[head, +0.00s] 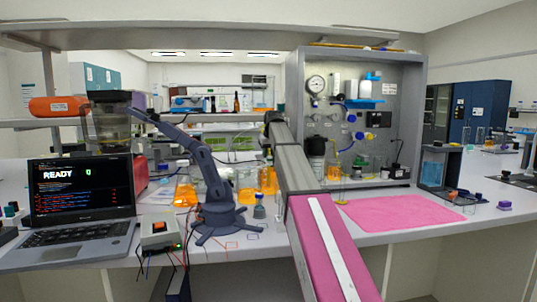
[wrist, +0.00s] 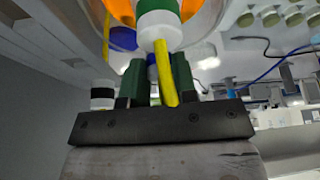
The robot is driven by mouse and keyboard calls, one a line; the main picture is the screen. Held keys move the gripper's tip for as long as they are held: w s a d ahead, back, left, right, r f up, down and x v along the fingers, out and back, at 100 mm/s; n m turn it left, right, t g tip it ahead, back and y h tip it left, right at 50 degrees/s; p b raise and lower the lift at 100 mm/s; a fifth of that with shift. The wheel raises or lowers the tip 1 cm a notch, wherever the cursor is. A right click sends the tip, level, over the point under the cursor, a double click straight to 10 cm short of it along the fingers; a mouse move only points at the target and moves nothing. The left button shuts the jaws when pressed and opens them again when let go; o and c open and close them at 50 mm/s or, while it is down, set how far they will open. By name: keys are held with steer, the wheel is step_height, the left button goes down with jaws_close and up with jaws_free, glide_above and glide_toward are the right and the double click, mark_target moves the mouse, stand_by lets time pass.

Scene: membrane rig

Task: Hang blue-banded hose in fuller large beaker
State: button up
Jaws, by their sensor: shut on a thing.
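In the wrist view my gripper (wrist: 157,68) has its green fingers close together on a yellow hose (wrist: 162,70). The hose runs up to a white and green fitting (wrist: 160,25). A small blue patch shows between the fingers; I cannot tell whether it is the hose's band. In the head view my arm's end hides my gripper in front of the rig's left edge. Beakers of orange liquid stand on the bench: one at left (head: 186,192), one nearer the middle (head: 246,188), and another orange vessel (head: 268,180) close to my arm. I cannot tell which is fuller.
The grey rig (head: 400,110) with gauge and blue knobs stands right of my arm. A dark blue desktop arm (head: 222,212), a small bottle (head: 259,208) and a laptop (head: 80,200) occupy the left bench. A pink mat (head: 400,213) lies clear at right.

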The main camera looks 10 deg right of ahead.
steer(key=shift+f, duration=0.15)
steer(key=o, duration=1)
steer(key=shift+o, duration=0.2)
steer(key=v, duration=1.1)
steer(key=shift+s+f, duration=0.1)
